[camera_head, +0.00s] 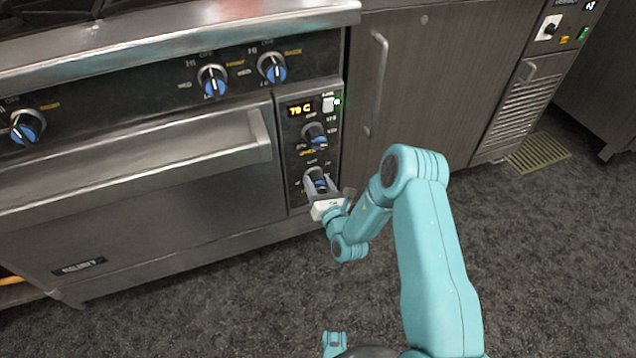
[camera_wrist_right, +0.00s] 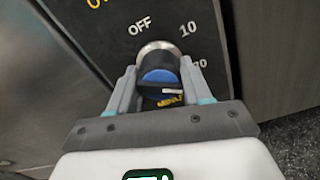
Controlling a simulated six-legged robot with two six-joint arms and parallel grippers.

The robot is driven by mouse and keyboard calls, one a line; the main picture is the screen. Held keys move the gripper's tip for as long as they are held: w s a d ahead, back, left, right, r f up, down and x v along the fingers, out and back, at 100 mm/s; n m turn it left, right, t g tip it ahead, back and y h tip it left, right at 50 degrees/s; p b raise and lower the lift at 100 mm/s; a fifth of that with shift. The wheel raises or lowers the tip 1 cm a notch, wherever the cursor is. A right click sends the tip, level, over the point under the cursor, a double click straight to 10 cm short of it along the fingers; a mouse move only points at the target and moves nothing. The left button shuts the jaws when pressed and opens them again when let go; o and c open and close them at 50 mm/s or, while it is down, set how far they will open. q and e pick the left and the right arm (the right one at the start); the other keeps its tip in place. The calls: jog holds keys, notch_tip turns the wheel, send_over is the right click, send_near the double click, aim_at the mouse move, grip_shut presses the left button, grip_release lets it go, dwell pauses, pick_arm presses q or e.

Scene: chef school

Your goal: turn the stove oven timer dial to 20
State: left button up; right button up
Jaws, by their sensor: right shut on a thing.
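The oven timer dial (camera_head: 320,184) is the lower knob on the oven's control panel, black with a blue face. In the right wrist view the dial (camera_wrist_right: 160,84) sits between the two fingers, with the marks OFF, 10 and 20 printed around it. Its pointer is not clear to me. My right gripper (camera_head: 318,188) is shut on the dial, and it also shows in the right wrist view (camera_wrist_right: 160,92) with a finger on each side.
The oven door handle (camera_head: 262,135) juts out to the left. Burner knobs (camera_head: 213,82) line the upper panel. A cabinet handle (camera_head: 381,85) stands to the right. The floor (camera_head: 220,300) in front is clear.

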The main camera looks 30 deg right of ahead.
jog(key=o, duration=1.1)
jog(key=shift+r, duration=0.1)
jog(key=shift+c, duration=0.2)
jog(key=p+v, duration=0.8)
jog(key=v, duration=0.8)
jog(key=shift+s+a, duration=0.1)
jog(key=shift+s, duration=0.05)
